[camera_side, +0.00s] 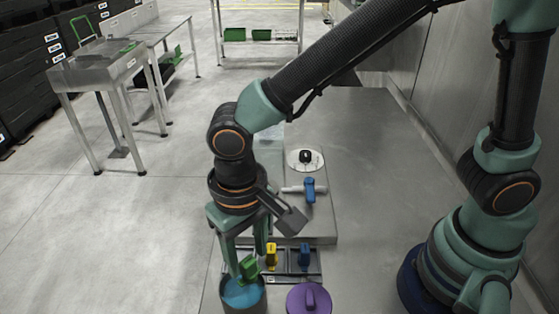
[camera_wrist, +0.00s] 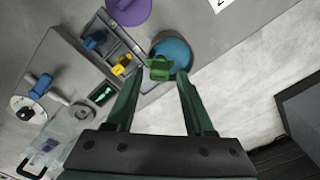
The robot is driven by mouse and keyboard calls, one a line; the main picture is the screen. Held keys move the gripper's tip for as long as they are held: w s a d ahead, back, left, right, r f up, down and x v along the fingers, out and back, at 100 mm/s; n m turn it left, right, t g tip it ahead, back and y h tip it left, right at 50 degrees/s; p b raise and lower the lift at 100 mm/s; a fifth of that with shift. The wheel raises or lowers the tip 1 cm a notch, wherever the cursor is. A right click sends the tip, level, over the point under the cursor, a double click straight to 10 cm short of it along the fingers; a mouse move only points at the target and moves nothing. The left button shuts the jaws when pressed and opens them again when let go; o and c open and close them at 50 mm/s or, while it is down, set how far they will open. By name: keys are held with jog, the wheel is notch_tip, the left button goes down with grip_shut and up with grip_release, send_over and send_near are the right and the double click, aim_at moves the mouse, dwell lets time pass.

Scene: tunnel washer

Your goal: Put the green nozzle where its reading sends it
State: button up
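The green nozzle (camera_side: 249,268) is at the mouth of a dark round container with a blue inside (camera_side: 243,293). In the wrist view the green nozzle (camera_wrist: 158,68) shows against the blue inside (camera_wrist: 174,50). My gripper (camera_side: 247,262) points down over the container. In the wrist view its fingers (camera_wrist: 160,82) are spread, with gaps on both sides of the nozzle. I cannot tell whether the nozzle rests on the blue surface or is just above it. A small display with green marks (camera_wrist: 102,94) is beside the rack; its reading is too small to read.
A rack (camera_side: 287,279) holds a yellow nozzle (camera_side: 272,255) and a blue nozzle (camera_side: 305,256). A purple lidded container (camera_side: 309,298) stands to the right of the blue one. Behind are a blue fitting on a white pipe (camera_side: 310,190) and a white disc with a black knob (camera_side: 304,160).

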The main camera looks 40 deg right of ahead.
dwell(0.3)
notch_tip(320, 180, up, 12)
dwell(0.5)
jog(key=w+d+t, duration=0.1)
jog(key=d+t, duration=0.1)
jog(key=d, duration=1.1)
jog(key=w+d+r+t, duration=0.1)
jog(key=w+d+t, duration=0.1)
jog(key=d, duration=1.1)
jog(key=shift+w+t, duration=0.15)
jog(key=shift+t, duration=0.65)
